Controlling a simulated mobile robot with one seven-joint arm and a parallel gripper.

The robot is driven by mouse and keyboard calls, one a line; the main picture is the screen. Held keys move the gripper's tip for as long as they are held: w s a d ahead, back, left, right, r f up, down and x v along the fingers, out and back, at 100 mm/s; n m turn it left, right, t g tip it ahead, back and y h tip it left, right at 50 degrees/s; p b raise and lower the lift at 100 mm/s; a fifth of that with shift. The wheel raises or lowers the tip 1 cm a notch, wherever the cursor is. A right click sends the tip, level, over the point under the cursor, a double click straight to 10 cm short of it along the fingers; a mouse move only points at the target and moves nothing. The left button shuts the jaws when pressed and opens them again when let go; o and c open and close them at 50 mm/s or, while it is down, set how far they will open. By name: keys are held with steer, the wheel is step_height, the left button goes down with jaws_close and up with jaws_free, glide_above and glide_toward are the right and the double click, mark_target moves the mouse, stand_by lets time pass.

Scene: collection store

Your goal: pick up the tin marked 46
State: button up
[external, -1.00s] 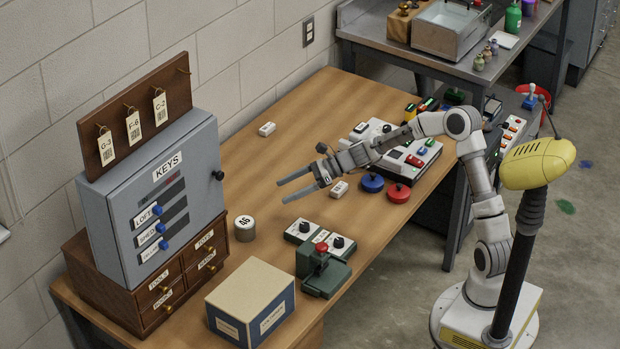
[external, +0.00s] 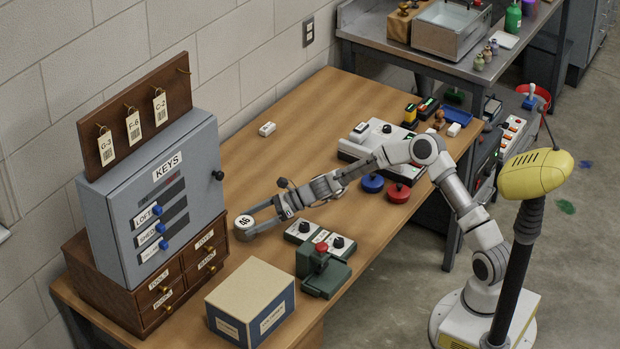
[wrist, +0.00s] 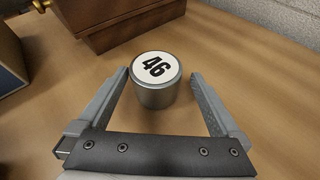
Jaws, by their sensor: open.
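The tin marked 46 (wrist: 157,92) is a short grey cylinder with a white lid and black number, upright on the wooden table. In the external view the tin (external: 244,223) stands just right of the small wooden drawers. My gripper (wrist: 160,80) is open, with one finger to each side of the tin near its front part. The tin lies between the fingertips, with visible gaps on both sides in the wrist view. In the external view my gripper (external: 248,220) is low over the table at the tin, and its fingers partly hide the tin.
The wooden drawer unit (external: 160,300) with the grey key cabinet (external: 150,200) on it stands close left of the tin. A cardboard-topped box (external: 250,300) and a green device with a red knob (external: 322,272) are nearer the front.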

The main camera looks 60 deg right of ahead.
mark_target(237, 230)
steer(key=b+x, duration=0.1)
steer(key=x, duration=0.3)
steer(key=shift+s+a+f, duration=0.15)
steer(key=shift+s+f, duration=0.05)
steer(key=shift+w+a+f, duration=0.2)
steer(key=shift+w+a, duration=0.2)
steer(key=shift+c, duration=0.3)
steer(key=c, duration=1.2)
steer(key=shift+r, duration=0.1)
steer(key=shift+c, duration=0.2)
